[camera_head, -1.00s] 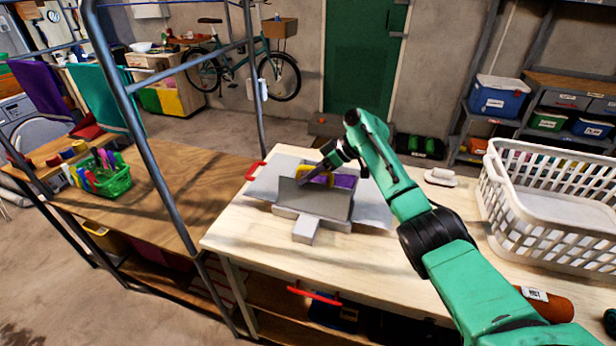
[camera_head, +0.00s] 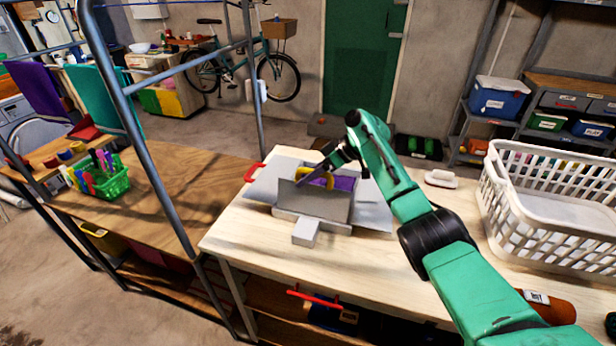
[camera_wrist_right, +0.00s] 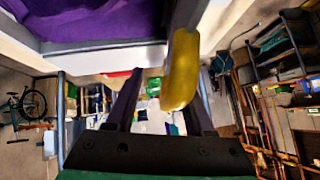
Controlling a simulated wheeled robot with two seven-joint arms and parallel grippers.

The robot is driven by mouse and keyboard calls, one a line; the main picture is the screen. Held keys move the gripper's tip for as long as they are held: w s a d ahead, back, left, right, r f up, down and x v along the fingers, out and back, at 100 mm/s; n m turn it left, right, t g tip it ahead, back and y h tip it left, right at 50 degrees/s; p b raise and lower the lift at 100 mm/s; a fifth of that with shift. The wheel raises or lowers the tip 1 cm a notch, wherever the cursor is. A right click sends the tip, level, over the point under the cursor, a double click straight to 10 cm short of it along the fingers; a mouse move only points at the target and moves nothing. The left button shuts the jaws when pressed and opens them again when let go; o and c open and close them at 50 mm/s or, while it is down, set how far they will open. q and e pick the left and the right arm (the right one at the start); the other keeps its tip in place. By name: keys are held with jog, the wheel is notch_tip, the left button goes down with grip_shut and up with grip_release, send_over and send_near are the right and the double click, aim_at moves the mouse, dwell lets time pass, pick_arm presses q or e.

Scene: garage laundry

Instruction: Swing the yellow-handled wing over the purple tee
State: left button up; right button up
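A grey folding board with flat side wings (camera_head: 374,213) lies on the pale wooden table. The purple tee (camera_head: 344,183) shows on its middle, partly hidden behind the raised near grey wing (camera_head: 312,203). The yellow handle (camera_head: 328,180) is beside my right gripper (camera_head: 303,180), at the raised wing's upper edge. In the right wrist view, the yellow handle (camera_wrist_right: 181,70) hangs at the fingertips, close to the right-hand finger. The fingers stand apart, and I see no grip on the handle. The purple tee (camera_wrist_right: 90,20) fills the upper left there. My left gripper is out of view.
A red handle (camera_head: 255,172) is at the board's left wing. A white laundry basket (camera_head: 545,240) stands to the right on the table (camera_head: 250,232). A blue-grey metal post (camera_head: 135,120) rises at left. A white brush-like item (camera_head: 441,178) lies behind my arm.

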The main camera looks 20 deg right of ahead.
jog(key=b+v, duration=0.2)
jog(key=v, duration=1.2)
jog(key=shift+d+b, duration=0.25)
jog(key=shift+b, duration=0.15)
jog(key=shift+r, duration=0.15)
